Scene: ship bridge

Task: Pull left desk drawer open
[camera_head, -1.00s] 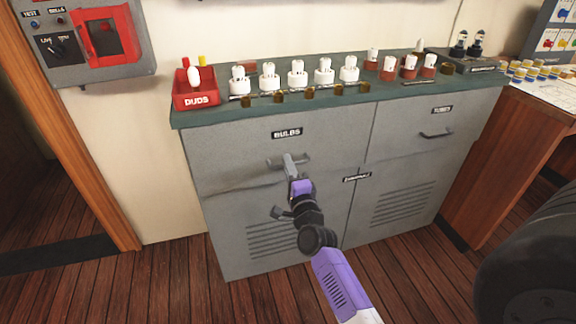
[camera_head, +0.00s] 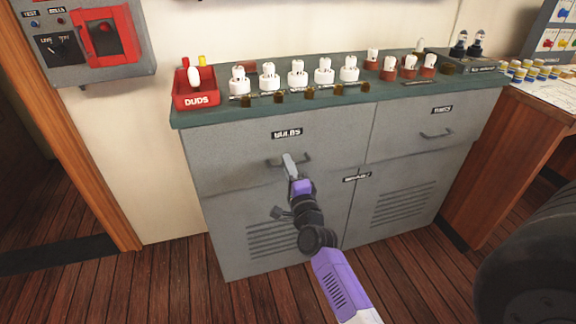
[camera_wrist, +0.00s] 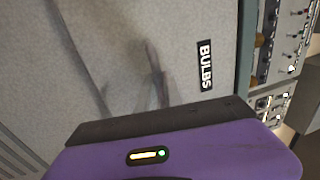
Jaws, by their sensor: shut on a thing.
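The left desk drawer (camera_head: 235,146) is a grey front with a "BULBS" label (camera_head: 287,133), in the upper left of the grey desk. It looks flush with the cabinet face. Its bar handle (camera_head: 274,162) shows on both sides of my gripper (camera_head: 290,164), which is shut on it near the handle's middle. In the wrist view the drawer front (camera_wrist: 190,30) fills much of the picture and its label is at right.
Bulbs stand in rows on the green desktop (camera_head: 330,103), with a red "DUDS" box (camera_head: 197,90) at its left end. A second drawer (camera_head: 410,135) is at right, with vented doors below. A wooden table (camera_head: 490,175) stands right. Wooden floor lies in front.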

